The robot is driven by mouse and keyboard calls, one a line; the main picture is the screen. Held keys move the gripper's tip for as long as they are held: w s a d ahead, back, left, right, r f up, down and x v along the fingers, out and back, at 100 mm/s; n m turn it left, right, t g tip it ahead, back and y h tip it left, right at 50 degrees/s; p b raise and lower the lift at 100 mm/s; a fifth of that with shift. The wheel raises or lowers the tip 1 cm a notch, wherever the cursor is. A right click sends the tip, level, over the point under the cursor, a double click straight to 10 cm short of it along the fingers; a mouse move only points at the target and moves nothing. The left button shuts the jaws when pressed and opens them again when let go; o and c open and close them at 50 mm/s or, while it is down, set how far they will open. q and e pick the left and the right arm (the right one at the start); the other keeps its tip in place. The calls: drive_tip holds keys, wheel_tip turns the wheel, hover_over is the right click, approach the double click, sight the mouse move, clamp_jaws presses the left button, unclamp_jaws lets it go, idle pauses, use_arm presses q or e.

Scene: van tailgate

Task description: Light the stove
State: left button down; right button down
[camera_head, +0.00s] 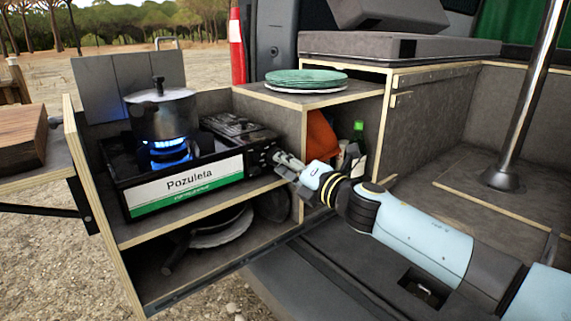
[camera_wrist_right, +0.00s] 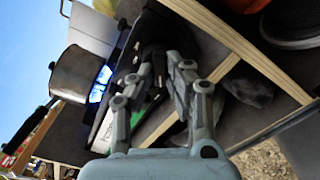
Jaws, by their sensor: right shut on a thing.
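The stove (camera_head: 194,186) is a black camping stove with a white and green front panel, standing in the upper bay of the wooden cabinet. A blue flame (camera_head: 168,150) burns under a lidded metal pot (camera_head: 162,113) on its left burner; the flame also shows in the right wrist view (camera_wrist_right: 99,84). My right gripper (camera_head: 277,160) is at the stove's right front end, where the knob sits. It is shut on the knob, which its fingers mostly hide. In the right wrist view the fingers (camera_wrist_right: 170,75) reach to the stove's dark end. My left gripper is not in view.
The cabinet's lower shelf (camera_head: 150,283) holds plates and a pan. Green plates (camera_head: 306,77) sit on the cabinet top to the right. An orange item (camera_head: 321,137) is in the compartment behind my right gripper. A metal pole (camera_head: 525,95) stands at the right.

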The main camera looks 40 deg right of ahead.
drive_tip(key=shift+f, duration=0.2)
drive_tip(key=c, duration=1.4)
unclamp_jaws()
drive_tip(key=shift+o, duration=0.3)
drive_tip(key=shift+r, duration=0.1)
